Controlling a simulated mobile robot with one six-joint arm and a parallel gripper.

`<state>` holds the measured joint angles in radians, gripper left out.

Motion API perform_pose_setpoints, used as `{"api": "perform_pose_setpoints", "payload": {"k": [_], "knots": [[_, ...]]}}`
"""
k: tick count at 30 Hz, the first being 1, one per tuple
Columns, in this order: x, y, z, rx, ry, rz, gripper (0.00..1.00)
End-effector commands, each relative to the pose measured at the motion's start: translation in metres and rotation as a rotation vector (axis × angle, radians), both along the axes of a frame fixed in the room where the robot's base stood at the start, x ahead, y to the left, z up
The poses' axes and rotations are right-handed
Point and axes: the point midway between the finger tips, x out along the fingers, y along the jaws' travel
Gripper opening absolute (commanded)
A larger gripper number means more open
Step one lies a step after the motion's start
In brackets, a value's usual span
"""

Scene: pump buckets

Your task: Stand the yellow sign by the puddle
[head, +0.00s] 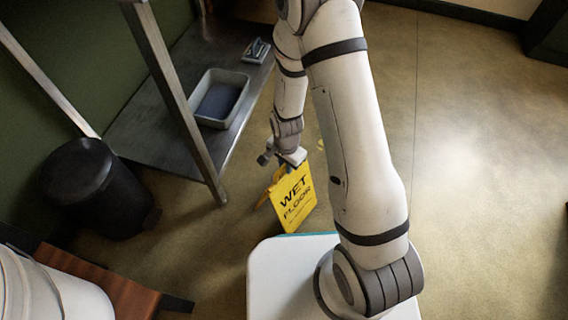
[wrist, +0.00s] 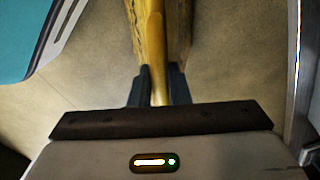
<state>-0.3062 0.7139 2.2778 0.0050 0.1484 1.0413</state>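The yellow sign (head: 293,198), marked "WET FLOOR", stands upright near the front of my base, its two panels spread slightly at the bottom. My gripper (head: 286,160) is at its top edge. In the wrist view, the fingers of my gripper (wrist: 158,88) close on both sides of the sign's yellow top (wrist: 156,50). Whether the sign's feet touch the floor is hard to tell. I cannot make out a clear puddle; the floor (head: 465,150) on the right has only a pale sheen. My arm hides part of the floor behind the sign.
A metal table (head: 150,125) at the left has a lower shelf holding a grey tub (head: 232,82) and a small grey item (head: 257,50). A black bin (head: 85,190), a white bucket (head: 45,290) and a brown wooden surface (head: 125,290) stand at the left. The right floor is open.

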Motion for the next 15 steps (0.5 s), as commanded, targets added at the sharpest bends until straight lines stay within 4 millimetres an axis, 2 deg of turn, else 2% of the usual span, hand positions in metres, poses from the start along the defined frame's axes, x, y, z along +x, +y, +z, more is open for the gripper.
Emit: {"api": "perform_pose_setpoints", "payload": {"k": [1,7,15], "knots": [[0.0001,0.0,0.0004,0.0,0.0,0.0,0.2],[0.0001,-0.0001,0.0005,0.0,0.0,0.0,0.36],[0.0002,-0.0003,0.0035,0.0,0.0,-0.001,0.36]]}}
